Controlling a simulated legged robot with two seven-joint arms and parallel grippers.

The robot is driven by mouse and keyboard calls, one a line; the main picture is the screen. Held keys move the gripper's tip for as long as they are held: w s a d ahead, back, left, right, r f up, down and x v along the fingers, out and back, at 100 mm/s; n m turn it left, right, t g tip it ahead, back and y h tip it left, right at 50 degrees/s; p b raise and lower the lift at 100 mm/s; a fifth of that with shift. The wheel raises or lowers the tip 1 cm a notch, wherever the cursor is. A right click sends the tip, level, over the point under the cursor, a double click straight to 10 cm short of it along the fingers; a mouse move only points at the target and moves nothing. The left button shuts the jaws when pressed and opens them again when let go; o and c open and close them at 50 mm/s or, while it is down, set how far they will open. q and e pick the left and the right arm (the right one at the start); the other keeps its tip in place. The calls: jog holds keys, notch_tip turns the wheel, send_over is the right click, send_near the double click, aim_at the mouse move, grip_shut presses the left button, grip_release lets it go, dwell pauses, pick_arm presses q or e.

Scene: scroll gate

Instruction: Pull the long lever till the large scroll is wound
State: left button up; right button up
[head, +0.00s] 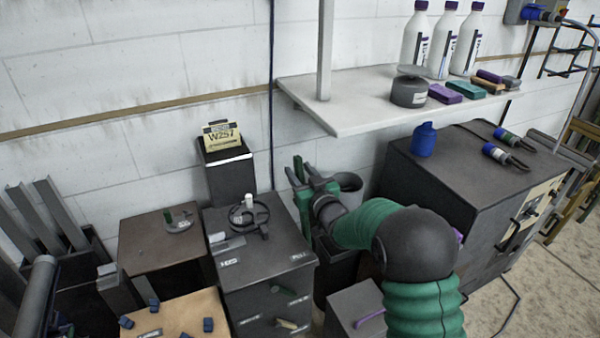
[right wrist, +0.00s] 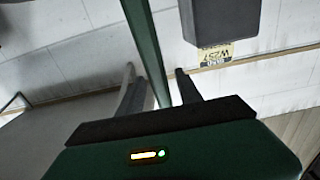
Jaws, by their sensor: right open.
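My right gripper (head: 300,171) is green and open, beside the right rear edge of a dark cabinet (head: 262,262) in the head view. In the right wrist view its two dark fingers (right wrist: 162,92) are apart, and a long green bar (right wrist: 147,45) runs up from between or just behind them. I cannot tell whether this bar is the long lever or whether it touches a finger. A ring-shaped fitting with a white-tipped stub (head: 248,203) sits on the cabinet top. I cannot make out a large scroll. My left gripper is not in view.
A dark box with a yellow W257 sign (head: 221,135) stands behind the cabinet; the sign also shows in the right wrist view (right wrist: 216,54). A white shelf (head: 350,112) holds bottles at upper right. A large dark cabinet (head: 440,180) stands right of my arm. A bin (head: 348,182) is close behind it.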

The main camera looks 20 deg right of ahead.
grip_shut()
dwell(1.3)
